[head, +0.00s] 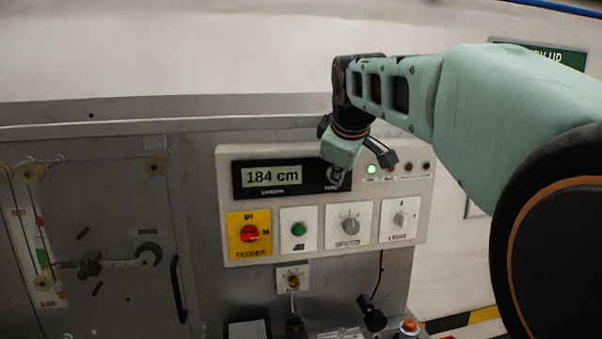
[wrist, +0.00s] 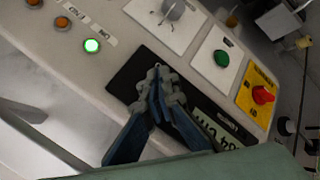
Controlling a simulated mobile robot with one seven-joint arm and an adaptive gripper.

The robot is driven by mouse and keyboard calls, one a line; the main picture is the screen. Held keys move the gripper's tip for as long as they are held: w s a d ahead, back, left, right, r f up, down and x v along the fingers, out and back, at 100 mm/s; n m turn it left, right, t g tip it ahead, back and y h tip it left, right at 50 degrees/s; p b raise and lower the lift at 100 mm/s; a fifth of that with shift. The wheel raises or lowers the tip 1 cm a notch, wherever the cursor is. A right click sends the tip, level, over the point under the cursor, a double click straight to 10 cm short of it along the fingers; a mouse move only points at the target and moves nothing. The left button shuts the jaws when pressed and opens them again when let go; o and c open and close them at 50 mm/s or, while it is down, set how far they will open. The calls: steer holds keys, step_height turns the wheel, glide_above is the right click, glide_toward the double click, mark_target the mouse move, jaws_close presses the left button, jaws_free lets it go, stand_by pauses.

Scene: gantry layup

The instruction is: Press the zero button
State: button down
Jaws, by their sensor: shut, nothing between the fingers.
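The zero button cannot be made out clearly; a small label, too blurred to read surely, sits at the right end of the black display panel (head: 312,186). The panel's screen (head: 272,176) reads "184 cm". My gripper (head: 337,174) is over the right end of this panel, and its fingers hide that spot. In the wrist view, my gripper (wrist: 157,85) has its fingers together and empty over the black panel (wrist: 124,84), with the screen (wrist: 222,131) partly behind them. I cannot tell whether the fingertips touch the panel.
The white control box (head: 300,154) also carries a red feeder knob (head: 250,233), a green button (head: 298,229), a speed knob (head: 350,226) and a light knob (head: 401,219). A lit green lamp (head: 372,169) is right of the panel. A grey machine (head: 110,220) stands left.

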steer(key=shift+w, duration=0.45)
stand_by(0.7)
steer(key=shift+s, duration=0.9)
